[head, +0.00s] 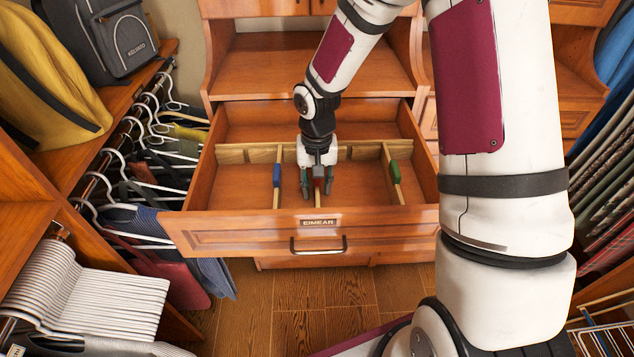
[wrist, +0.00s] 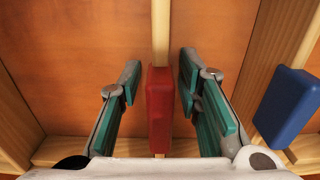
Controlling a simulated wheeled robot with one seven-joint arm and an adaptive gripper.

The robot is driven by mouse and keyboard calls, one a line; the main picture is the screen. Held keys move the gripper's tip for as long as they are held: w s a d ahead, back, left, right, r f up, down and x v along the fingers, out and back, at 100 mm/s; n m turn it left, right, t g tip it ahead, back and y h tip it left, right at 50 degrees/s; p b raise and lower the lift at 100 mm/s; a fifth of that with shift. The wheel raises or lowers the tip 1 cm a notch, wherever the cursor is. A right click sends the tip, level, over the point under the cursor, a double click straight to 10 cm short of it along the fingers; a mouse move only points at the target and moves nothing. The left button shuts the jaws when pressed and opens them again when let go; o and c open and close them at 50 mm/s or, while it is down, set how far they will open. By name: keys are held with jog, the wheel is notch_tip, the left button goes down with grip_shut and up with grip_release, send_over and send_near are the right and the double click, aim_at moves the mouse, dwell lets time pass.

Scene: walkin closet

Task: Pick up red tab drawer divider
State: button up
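The red tab drawer divider is a thin pale wooden strip with a red tab (wrist: 160,108), standing in the open drawer (head: 228,190). In the head view its red tab (head: 318,184) is partly hidden by my gripper (head: 317,190). My gripper points down into the drawer and is open. In the wrist view its two teal-padded fingers (wrist: 160,82) stand on either side of the red tab, with a visible gap on each side. The strip runs on beyond the fingertips.
A blue tab divider (head: 277,176) stands close on the left, and a green tab divider (head: 394,172) farther right. The wrist view shows the blue tab (wrist: 287,105) on the right. A wooden crosspiece (head: 262,153) spans the drawer behind. Hanging clothes are at left.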

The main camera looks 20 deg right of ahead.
grip_shut()
jog(key=shift+r, duration=0.1)
